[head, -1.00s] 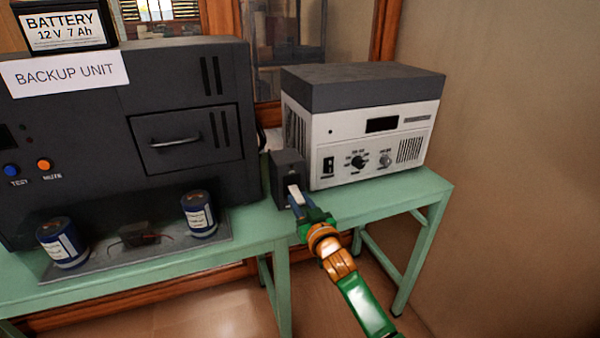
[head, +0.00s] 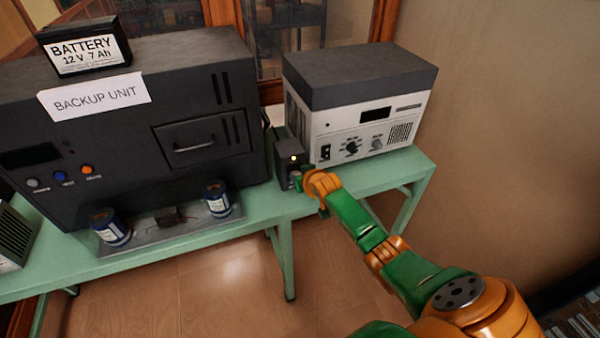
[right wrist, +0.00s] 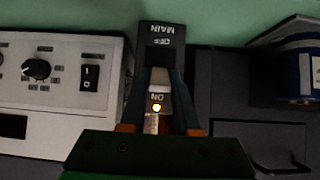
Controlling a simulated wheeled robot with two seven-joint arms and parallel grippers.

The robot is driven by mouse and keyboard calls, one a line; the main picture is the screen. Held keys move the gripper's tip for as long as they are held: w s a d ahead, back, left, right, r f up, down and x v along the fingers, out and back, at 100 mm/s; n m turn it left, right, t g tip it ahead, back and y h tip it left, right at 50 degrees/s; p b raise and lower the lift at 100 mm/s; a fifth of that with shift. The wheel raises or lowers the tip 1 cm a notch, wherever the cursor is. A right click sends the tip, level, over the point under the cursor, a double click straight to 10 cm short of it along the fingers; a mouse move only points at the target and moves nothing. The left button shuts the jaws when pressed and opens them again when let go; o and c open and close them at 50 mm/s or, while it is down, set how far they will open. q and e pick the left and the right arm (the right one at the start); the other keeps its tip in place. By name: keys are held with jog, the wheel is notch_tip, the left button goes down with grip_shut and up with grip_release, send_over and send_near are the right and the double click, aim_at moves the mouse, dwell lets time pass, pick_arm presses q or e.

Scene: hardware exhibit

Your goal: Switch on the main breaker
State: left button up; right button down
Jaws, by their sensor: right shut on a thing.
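The main breaker (head: 287,165) is a small dark box on the green table, between the backup unit and a white-fronted device. In the head view the gripper (head: 298,182) is at the breaker's front, partly hidden by my wrist. My left gripper is not in view.
The large dark backup unit (head: 120,120) stands close on the left, with a battery (head: 85,47) on top and two blue cans (head: 217,199) in front. The white-fronted device (head: 365,110) stands close on the right. The green table's edge (head: 190,252) is in front.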

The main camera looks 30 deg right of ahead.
jog(key=shift+g, duration=0.3)
jog(key=c, duration=0.6)
grip_release()
jog(key=shift+c, duration=0.2)
jog(key=shift+s+r+p, duration=0.25)
jog(key=shift+r+p, duration=0.1)
jog(key=p+v, duration=0.1)
jog(key=v, duration=0.5)
jog(key=shift+s, duration=0.2)
jog(key=shift+a+f, duration=0.1)
